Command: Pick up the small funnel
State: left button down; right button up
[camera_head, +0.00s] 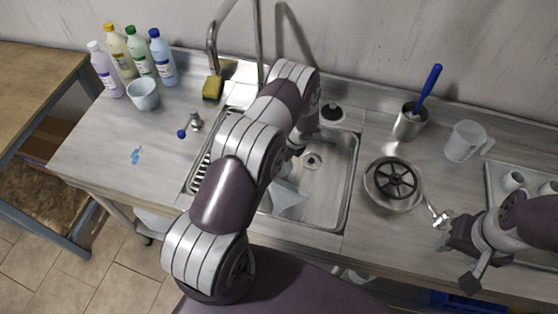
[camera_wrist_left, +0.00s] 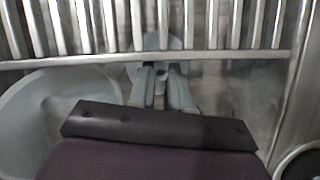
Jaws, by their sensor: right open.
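A pale blue funnel-like piece (camera_head: 289,197) lies in the sink, partly behind my left arm; I cannot tell from its visible part whether it is the small funnel. In the left wrist view, my left gripper (camera_wrist_left: 162,80) has its two fingers close together, with pale blue material (camera_wrist_left: 160,42) right at their tips. Whether they grip it is unclear. A larger pale blue curved rim (camera_wrist_left: 62,110) shows at the left there. In the head view my forearm mostly hides the left gripper over the sink.
The metal bowl (camera_head: 377,197) holds a black spoked wheel (camera_head: 395,178). A metal cup with a blue-handled tool (camera_head: 410,122), a clear jug (camera_head: 463,141) and a tray (camera_head: 495,190) stand at the right. Several bottles (camera_head: 138,55), a pale cup (camera_head: 143,94) and a sponge (camera_head: 212,88) are at the left.

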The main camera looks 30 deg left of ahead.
dwell(0.3)
pick_arm(q)
jog(key=shift+w+r+b, duration=0.1)
jog(key=shift+r+b, duration=0.3)
jog(key=shift+b, duration=0.05)
jog(key=d+b, duration=0.2)
jog(key=d, duration=0.2)
notch_tip(320, 180, up, 16)
jog(key=shift+f, duration=0.2)
